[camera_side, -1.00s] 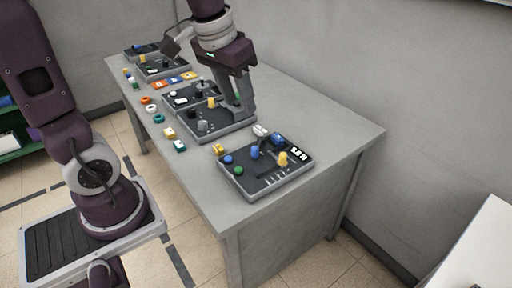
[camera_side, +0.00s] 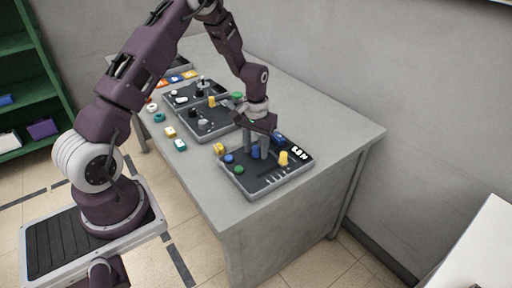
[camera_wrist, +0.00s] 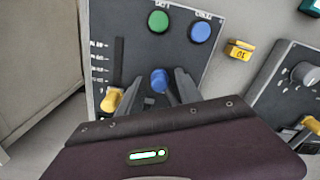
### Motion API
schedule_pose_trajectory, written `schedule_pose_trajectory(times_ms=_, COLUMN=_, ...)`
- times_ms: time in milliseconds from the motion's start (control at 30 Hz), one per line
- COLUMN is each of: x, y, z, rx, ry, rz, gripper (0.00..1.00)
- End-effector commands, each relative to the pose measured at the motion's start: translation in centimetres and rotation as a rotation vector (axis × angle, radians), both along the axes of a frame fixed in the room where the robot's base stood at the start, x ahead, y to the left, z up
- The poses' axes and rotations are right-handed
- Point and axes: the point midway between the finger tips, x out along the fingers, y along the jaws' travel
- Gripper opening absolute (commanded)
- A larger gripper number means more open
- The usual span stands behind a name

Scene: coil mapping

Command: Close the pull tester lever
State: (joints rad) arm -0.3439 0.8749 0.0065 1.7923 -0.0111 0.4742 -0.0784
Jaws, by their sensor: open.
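The near panel (camera_side: 236,183) is a dark board with a grey frame at the table's near end. It carries a blue knob (camera_wrist: 160,80), which looks like the lever handle, and a yellow knob (camera_side: 283,158) beside a marked slot. The yellow knob also shows in the wrist view (camera_wrist: 111,100). My gripper (camera_side: 258,154) points down over this panel and is open. In the wrist view my gripper (camera_wrist: 161,78) has one finger on each side of the blue knob. I cannot tell whether they touch it. The knob's stem and base are mostly hidden.
The panel also has a green button (camera_wrist: 158,21), a blue button (camera_wrist: 200,32) and a white display (camera_side: 300,152). A yellow block (camera_side: 219,148) lies just beside it. Other panels (camera_side: 205,123) and small coloured pieces stand farther back. The table's right side is clear.

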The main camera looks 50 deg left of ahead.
Motion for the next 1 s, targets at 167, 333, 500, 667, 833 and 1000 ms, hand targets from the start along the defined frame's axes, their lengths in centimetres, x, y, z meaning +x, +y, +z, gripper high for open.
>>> schedule_pose_trajectory(times_ms=167, x=-0.01, y=0.00, z=0.03, rx=0.000, ry=0.000, rz=0.000, gripper=0.40)
schedule_pose_trajectory(times_ms=333, x=-0.01, y=-0.02, z=0.05, rx=0.000, ry=0.000, rz=0.000, gripper=0.07)
schedule_pose_trajectory(times_ms=500, x=-0.01, y=-0.03, z=0.07, rx=0.000, ry=0.000, rz=0.000, gripper=0.00)
schedule_pose_trajectory(times_ms=667, x=-0.01, y=-0.03, z=0.08, rx=0.000, ry=0.000, rz=0.000, gripper=0.00)
schedule_pose_trajectory(times_ms=833, x=-0.01, y=-0.04, z=0.09, rx=0.000, ry=0.000, rz=0.000, gripper=0.00)
schedule_pose_trajectory(times_ms=1000, x=0.00, y=-0.04, z=0.11, rx=0.000, ry=0.000, rz=0.000, gripper=0.00)
